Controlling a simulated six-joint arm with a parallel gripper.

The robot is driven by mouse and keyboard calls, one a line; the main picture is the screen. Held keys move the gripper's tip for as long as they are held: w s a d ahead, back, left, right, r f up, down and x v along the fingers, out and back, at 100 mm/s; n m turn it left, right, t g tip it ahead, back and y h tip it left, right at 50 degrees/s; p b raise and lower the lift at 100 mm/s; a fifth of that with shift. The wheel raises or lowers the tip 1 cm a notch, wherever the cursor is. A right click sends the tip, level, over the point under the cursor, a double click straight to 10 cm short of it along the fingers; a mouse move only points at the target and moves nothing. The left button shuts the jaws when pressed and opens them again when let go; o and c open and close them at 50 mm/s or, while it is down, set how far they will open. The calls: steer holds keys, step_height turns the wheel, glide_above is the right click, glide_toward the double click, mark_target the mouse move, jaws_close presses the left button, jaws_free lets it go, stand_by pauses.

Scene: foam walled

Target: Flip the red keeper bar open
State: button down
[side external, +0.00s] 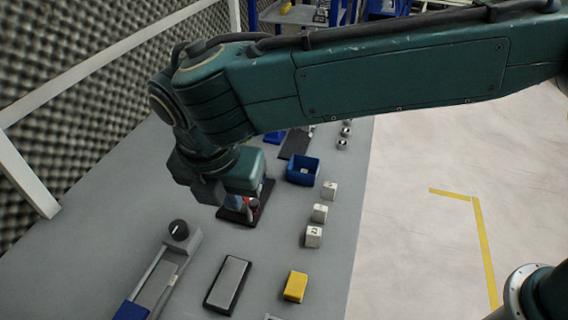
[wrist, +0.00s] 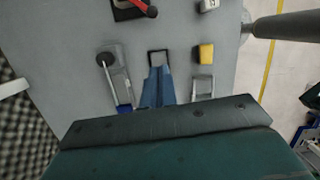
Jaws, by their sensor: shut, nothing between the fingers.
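The red keeper bar (side external: 248,203) is on a dark base (side external: 262,208) on the grey bench, largely hidden by my gripper and wrist in the side view. In the wrist view the red bar (wrist: 139,6) shows at the top edge, slanting to a round black end, and its dark base (wrist: 124,14) is cut off by the frame. My gripper (wrist: 160,69) has blue fingers that lie together, shut and empty. They point towards the red bar's side of the bench and are apart from it in the wrist view. How high they are is hard to tell.
A grey block with a dark border (side external: 229,284), a yellow block (side external: 295,286) and a slider with a black knob (side external: 178,230) are on the near bench. White numbered cubes (side external: 320,213) and a blue bin (side external: 303,170) stand to the right. A foam wall (side external: 70,110) bounds the left.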

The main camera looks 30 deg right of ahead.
steer(key=w+d+f, duration=0.3)
steer(key=w+f, duration=0.1)
steer(key=f, duration=0.5)
steer(key=shift+w+d+f, duration=0.3)
steer(key=shift+d+f, duration=0.05)
steer(key=shift+d, duration=0.05)
steer(key=shift+s+d+n, duration=0.15)
steer(key=shift+d+n, duration=0.5)
steer(key=shift+n, duration=0.55)
stand_by(0.3)
steer(key=d+n, duration=0.1)
steer(key=w+d+n, duration=0.1)
steer(key=d, duration=0.1)
steer(key=d+n+y, duration=0.1)
steer(key=shift+w+d+t, duration=0.15)
steer(key=shift+w+t, duration=0.15)
steer(key=shift+w, duration=0.05)
stand_by(0.6)
